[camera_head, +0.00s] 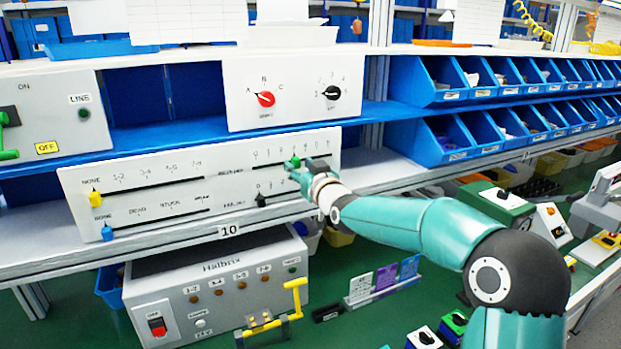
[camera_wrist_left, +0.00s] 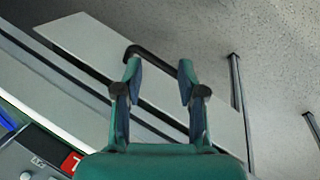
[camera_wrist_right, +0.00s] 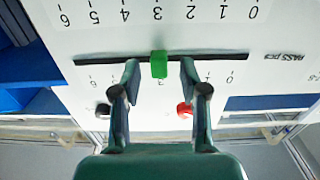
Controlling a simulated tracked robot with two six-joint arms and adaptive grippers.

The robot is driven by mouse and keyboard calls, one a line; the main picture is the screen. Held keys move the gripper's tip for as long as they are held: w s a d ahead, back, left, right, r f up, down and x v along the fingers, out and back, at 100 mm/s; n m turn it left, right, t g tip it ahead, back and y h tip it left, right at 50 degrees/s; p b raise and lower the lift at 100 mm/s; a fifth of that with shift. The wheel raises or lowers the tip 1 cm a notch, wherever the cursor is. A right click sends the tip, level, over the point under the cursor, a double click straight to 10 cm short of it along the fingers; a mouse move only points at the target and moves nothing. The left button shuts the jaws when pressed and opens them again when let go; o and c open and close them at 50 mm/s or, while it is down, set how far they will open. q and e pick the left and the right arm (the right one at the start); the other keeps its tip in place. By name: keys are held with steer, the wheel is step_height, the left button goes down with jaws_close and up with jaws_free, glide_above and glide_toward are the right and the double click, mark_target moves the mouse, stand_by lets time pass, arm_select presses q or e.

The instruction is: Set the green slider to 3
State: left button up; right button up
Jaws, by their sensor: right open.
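The green slider (camera_head: 293,162) sits on the upper right slot of the white slider panel (camera_head: 130,171). In the right wrist view, upside down, the green slider (camera_wrist_right: 159,64) lines up with the 3 of its scale. My right gripper (camera_wrist_right: 159,68) is open, with one finger on each side of the green slider and a gap to both. In the head view my right gripper (camera_head: 302,168) partly hides the slot. My left gripper (camera_wrist_left: 158,72) is open with nothing between its fingers, and is outside the head view.
The panel also holds a yellow slider (camera_head: 95,198), a blue slider (camera_head: 107,232) and a black slider (camera_head: 261,200). Above is a panel with a red knob (camera_head: 265,99) and a black knob (camera_head: 332,93). Blue bins (camera_head: 430,85) stand to the right. A grey Halbrix box (camera_head: 190,290) stands below.

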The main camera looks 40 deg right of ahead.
steer(key=v, duration=1.1)
steer(key=shift+s+f, duration=0.1)
